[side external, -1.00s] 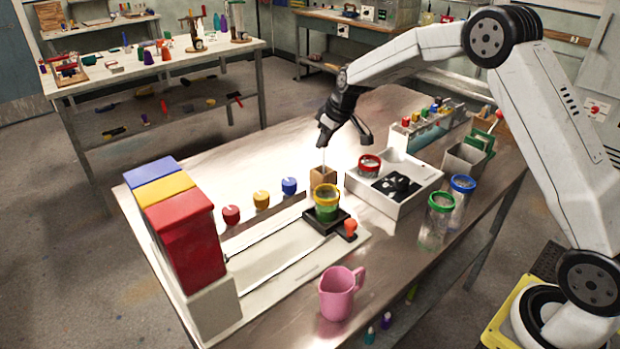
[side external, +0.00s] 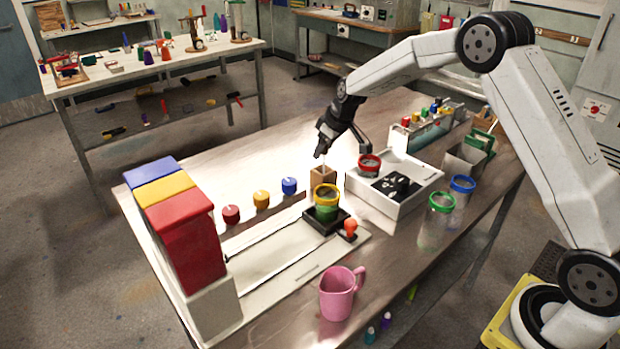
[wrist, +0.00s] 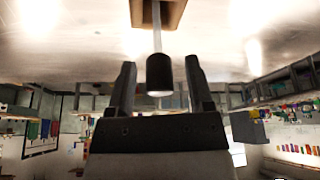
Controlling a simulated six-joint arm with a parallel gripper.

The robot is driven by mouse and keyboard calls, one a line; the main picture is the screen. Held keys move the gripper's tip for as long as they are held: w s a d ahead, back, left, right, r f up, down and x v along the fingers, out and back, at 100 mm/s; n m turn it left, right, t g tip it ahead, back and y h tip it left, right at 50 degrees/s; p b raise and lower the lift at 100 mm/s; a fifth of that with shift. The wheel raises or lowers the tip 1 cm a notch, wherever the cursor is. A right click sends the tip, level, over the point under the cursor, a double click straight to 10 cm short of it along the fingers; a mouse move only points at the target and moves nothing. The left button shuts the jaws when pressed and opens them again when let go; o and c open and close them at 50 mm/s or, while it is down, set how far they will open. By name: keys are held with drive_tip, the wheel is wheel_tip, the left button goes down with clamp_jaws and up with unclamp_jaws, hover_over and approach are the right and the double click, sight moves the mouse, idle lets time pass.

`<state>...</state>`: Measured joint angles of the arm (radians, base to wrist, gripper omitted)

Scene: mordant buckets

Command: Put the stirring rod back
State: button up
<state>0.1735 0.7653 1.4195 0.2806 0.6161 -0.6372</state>
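The stirring rod (wrist: 157,40) is thin and pale with a black end cap (wrist: 160,75). In the wrist view it runs from the wooden block (wrist: 158,12) to the cap between my fingers. My gripper (wrist: 160,85) is open around the cap, with a gap visible on each side. In the side external view my gripper (side external: 320,152) is just above the wooden block (side external: 322,177). Only a short piece of rod shows there; the cap is hidden by my fingers. How deep the rod sits in the block cannot be seen.
A green bucket with a yellow rim (side external: 326,198) stands on a black base close in front of the block. A white tray (side external: 410,203) holding a red-rimmed container is at right.

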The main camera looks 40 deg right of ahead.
drive_tip(key=v, duration=1.2)
idle(0.3)
drive_tip(key=shift+s+r, duration=0.1)
drive_tip(key=shift+s, duration=0.05)
idle(0.3)
drive_tip(key=s+a+f+m, duration=0.1)
drive_tip(key=s+a+f, duration=0.2)
drive_tip(key=s, duration=0.6)
drive_tip(key=s+a+f+m+g, duration=0.1)
drive_tip(key=s+f, duration=0.3)
drive_tip(key=s, duration=0.5)
drive_tip(key=s+a+f+m+h, duration=0.1)
drive_tip(key=s+a+f, duration=0.3)
drive_tip(key=s, duration=0.4)
drive_tip(key=shift+s+a+g, duration=0.3)
drive_tip(key=shift+s+a, duration=0.05)
drive_tip(key=shift+s, duration=0.05)
